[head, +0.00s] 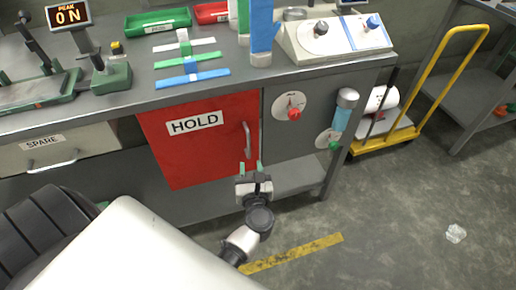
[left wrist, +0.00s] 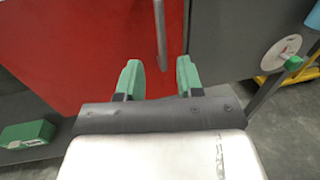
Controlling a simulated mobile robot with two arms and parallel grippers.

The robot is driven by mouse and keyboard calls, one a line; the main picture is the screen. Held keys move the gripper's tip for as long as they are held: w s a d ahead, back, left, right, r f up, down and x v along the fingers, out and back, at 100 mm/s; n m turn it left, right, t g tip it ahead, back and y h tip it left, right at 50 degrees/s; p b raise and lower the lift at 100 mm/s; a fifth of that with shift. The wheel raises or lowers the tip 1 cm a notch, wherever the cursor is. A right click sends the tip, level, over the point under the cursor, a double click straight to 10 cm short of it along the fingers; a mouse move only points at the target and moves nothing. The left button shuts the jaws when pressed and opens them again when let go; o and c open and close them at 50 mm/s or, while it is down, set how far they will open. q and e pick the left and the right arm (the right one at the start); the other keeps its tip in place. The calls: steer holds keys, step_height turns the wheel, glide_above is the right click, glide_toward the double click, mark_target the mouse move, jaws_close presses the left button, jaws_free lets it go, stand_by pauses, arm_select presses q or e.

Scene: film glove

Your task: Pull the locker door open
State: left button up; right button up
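The locker door (head: 205,150) is a red panel labelled HOLD under the workbench, and it looks shut. Its vertical metal handle (head: 247,140) is on the door's right side. The handle also shows at the top of the left wrist view (left wrist: 161,32). My left gripper (head: 250,168) is just below and in front of the handle's lower end. Its green fingertips are apart, with nothing seen between them in the left wrist view (left wrist: 158,80). The handle's lower end appears above the gap between the fingers. My right gripper is not in view.
A grey drawer labelled SPARE (head: 50,155) is left of the door. A grey panel with a red-knobbed dial (head: 290,106) is right of it. The workbench top (head: 130,70) overhangs the door. A yellow-handled cart (head: 385,135) stands at right. The floor in front is mostly clear.

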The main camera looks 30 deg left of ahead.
mark_target(249, 148)
arm_select(q)
steer(key=x, duration=0.8)
steer(key=shift+w+a, duration=0.15)
steer(key=shift+w, duration=0.1)
jaws_close()
